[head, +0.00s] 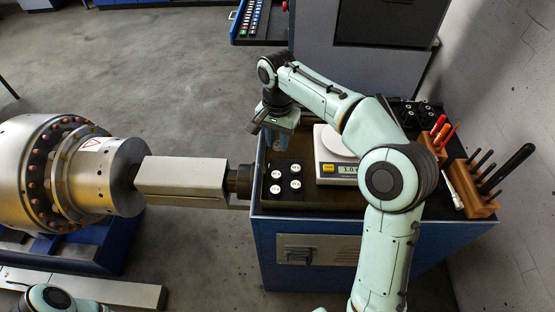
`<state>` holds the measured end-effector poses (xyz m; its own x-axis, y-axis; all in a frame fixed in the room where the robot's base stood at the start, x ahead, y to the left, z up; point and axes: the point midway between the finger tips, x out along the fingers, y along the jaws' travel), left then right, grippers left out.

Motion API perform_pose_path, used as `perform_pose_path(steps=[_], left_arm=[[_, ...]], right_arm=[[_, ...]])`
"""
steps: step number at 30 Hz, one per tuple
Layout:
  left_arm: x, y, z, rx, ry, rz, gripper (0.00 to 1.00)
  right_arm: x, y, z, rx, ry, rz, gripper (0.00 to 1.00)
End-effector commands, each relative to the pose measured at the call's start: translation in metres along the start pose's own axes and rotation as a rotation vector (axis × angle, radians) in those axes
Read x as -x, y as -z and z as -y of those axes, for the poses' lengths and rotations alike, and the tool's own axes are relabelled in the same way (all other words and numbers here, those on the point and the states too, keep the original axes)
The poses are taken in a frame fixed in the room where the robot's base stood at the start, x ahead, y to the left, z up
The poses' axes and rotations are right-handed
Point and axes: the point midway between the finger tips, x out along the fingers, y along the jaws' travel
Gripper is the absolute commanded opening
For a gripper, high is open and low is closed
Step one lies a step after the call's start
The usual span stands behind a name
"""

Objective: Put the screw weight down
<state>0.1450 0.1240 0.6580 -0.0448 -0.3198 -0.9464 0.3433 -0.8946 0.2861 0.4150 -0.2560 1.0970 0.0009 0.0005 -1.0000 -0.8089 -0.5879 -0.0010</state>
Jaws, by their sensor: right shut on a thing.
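My right gripper (274,143) points down over the back left corner of the blue workbench, just behind a small black block (283,193) with several round white-topped pieces. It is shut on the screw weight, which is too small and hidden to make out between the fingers. To its right stands a scale (328,169) with a white round pan and a lit display, partly covered by my right arm. Part of my left arm shows at the bottom left; its gripper is out of view.
The blue workbench (283,224) has wooden racks of tools (470,190) on its right side. A large steel rotor (95,172) with a bolted flange is at the left, and its square shaft (182,176) reaches the bench's left edge. A blue tray (258,22) is at the back.

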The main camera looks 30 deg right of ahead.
Motion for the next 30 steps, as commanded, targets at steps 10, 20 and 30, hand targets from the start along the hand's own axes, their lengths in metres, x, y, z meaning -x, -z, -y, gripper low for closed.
perform_pose_path(steps=[10,20,30], left_arm=[[-0.009,-0.005,0.005,0.003,0.003,0.007,0.53],[-0.017,-0.011,0.010,0.005,0.005,0.014,0.53],[-0.018,-0.011,0.011,0.005,0.005,0.015,0.53]], right_arm=[[-0.035,0.001,0.000,-0.001,0.001,-0.002,0.00],[-0.072,0.001,0.001,-0.001,0.002,-0.001,0.00],[-0.075,0.001,0.001,-0.001,0.002,-0.002,0.31]])
